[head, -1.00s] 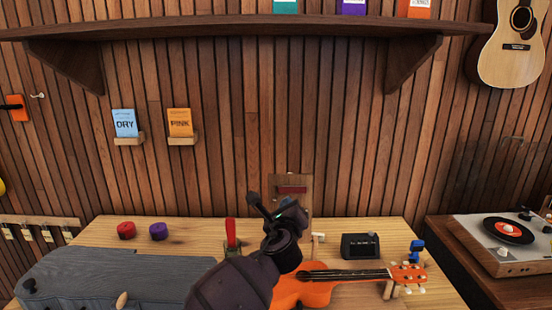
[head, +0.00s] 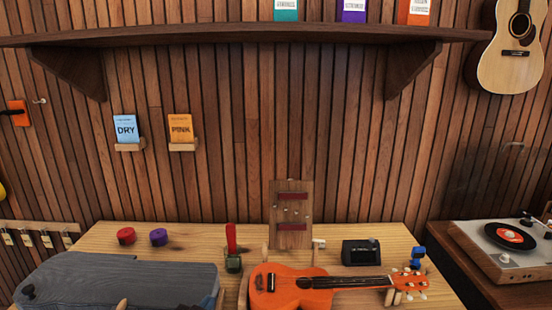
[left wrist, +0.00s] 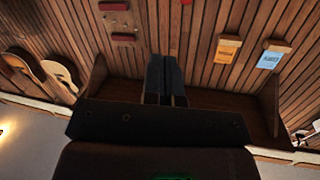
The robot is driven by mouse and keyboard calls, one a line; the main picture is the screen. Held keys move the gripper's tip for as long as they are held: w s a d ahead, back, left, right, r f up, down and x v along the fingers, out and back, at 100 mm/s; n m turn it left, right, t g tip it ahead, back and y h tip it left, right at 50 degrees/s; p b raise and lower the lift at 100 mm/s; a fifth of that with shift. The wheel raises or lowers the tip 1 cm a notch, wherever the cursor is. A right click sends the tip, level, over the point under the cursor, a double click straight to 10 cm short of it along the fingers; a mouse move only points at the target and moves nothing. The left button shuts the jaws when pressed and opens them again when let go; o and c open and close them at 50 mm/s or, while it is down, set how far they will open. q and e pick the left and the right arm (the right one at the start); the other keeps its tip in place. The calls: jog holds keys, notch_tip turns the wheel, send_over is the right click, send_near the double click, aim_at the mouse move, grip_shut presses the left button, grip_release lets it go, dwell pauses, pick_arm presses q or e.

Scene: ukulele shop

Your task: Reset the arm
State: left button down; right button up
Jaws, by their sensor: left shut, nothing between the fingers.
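My left gripper (left wrist: 165,80) shows in the left wrist view as two dark fingers side by side, shut with nothing between them. That view is upside down, and the fingers stand in front of the wall shelf (left wrist: 120,88) and slatted wall. The fingers cannot be made out there. My right gripper is in neither view.
The wooden bench (head: 200,240) holds a grey case (head: 120,280), a red puck (head: 126,236), a purple puck (head: 158,237), a black box device (head: 361,252) and a wooden board (head: 291,215) standing at the back. A turntable (head: 505,245) is at right. A shelf (head: 240,35) juts out above.

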pick_arm(q)
jog(key=s+a+f+n+g+y, duration=0.1)
jog(key=s+a+f, duration=0.3)
jog(key=s, duration=0.3)
jog(key=s+a+f+n+g+y, duration=0.1)
jog(key=s+a+f+g, duration=0.1)
jog(key=s+a+f, duration=0.2)
jog(key=s+a+f+n+g+y, duration=0.1)
jog(key=s+a+f, duration=0.3)
jog(key=s+f, duration=0.4)
jog(key=s+n+y, duration=0.1)
jog(key=s, duration=0.3)
jog(key=shift+a, duration=0.25)
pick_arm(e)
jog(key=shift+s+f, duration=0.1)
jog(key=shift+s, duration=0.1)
pick_arm(q)
jog(key=shift+f, duration=0.15)
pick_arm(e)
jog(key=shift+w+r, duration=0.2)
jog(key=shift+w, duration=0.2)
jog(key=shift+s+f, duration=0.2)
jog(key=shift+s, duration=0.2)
